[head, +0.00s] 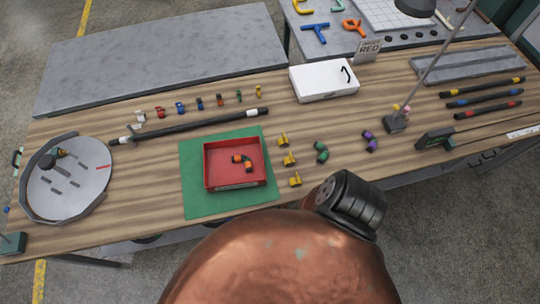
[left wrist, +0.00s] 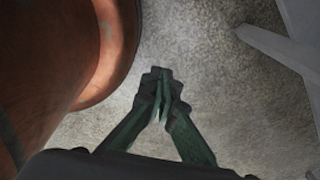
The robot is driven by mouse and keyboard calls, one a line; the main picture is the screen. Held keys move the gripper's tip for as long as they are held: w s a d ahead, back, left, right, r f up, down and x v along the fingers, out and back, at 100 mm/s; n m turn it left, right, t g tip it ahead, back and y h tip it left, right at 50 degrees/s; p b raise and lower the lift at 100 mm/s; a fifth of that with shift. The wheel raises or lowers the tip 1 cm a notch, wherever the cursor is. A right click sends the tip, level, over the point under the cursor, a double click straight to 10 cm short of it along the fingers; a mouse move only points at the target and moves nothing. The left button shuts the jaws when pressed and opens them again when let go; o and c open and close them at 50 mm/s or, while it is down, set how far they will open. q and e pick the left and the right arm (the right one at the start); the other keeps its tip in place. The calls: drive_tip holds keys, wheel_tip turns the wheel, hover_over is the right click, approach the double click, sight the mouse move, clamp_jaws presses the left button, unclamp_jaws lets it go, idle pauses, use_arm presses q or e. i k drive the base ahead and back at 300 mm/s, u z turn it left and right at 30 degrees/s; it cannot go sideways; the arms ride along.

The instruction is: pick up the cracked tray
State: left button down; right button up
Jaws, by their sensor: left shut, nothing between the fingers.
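A red open tray (head: 207,182) sits on a green mat (head: 190,205) on the wooden bench in the head view. The tray's front wall carries a pale label. I cannot make out a crack on it at this size. My left gripper (left wrist: 160,78) shows only in the left wrist view, over bare grey floor. Its dark green fingers are together with nothing between them. The tray is not in that view. My right gripper is in neither view.
A round grey dial (head: 85,195) is at the bench's left end. A long black hose (head: 195,125) lies behind the red tray. Yellow pieces (head: 289,159) and a green elbow (head: 321,151) stand right of it. A white box (head: 322,82) and a lamp (head: 397,122) are farther back.

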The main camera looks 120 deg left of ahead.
sight(220, 173)
drive_tip(key=u, duration=0.75)
drive_tip(key=k, duration=0.1)
drive_tip(key=u, duration=0.55)
